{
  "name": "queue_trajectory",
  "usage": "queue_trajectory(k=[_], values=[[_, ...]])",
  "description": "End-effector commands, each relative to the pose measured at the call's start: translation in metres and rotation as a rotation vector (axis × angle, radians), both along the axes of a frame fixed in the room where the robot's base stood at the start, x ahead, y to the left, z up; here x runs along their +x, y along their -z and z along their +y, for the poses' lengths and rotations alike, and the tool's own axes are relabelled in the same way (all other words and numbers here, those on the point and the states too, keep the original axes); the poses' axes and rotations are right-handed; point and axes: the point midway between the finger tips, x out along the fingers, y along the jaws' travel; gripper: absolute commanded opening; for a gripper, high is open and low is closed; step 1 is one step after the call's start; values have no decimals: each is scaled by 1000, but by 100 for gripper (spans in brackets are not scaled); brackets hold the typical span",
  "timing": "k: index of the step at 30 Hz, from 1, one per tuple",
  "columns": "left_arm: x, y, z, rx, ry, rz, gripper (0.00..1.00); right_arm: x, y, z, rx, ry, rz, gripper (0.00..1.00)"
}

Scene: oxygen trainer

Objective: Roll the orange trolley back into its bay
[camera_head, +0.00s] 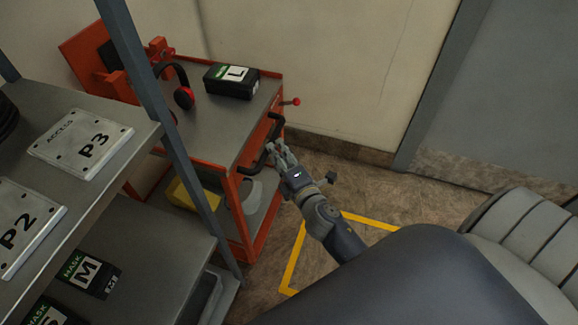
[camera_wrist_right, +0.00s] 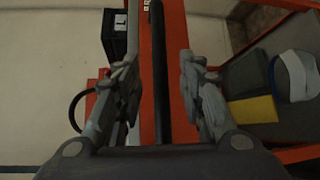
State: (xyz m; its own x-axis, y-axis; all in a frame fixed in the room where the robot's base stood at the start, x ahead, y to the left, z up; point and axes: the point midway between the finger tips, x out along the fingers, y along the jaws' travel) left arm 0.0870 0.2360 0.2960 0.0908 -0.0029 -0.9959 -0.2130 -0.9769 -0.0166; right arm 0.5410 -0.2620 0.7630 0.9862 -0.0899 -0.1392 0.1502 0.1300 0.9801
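The orange trolley (camera_head: 232,137) with a grey top stands against the wall behind the shelf in the head view. Its black push handle (camera_head: 259,159) is on the side facing my right arm. My right gripper (camera_head: 278,153) is at this handle. In the right wrist view the black handle bar (camera_wrist_right: 159,75) runs between the two spread fingers of my right gripper (camera_wrist_right: 160,80), with gaps on both sides. The trolley's orange frame (camera_wrist_right: 177,60) is behind it. A yellow floor outline (camera_head: 297,255) lies under and beside my right arm. My left gripper is not in view.
A grey shelf (camera_head: 150,240) stands at the left, its post (camera_head: 165,110) in front of the trolley. A black box marked L (camera_head: 231,80) and a headset (camera_head: 182,92) are on the trolley top. Bare floor (camera_head: 370,190) lies right of the trolley, before a grey door (camera_head: 510,90).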

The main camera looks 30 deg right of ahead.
Motion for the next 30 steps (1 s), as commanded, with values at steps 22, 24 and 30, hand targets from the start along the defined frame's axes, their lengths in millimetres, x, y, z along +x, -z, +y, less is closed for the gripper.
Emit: queue_trajectory(k=[22,24,30], values=[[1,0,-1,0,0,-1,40,-62,-10,4,-1,3,-2,36],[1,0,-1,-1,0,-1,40,-62,-10,4,-1,3,-2,36],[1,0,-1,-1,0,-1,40,-62,-10,4,-1,3,-2,36]])
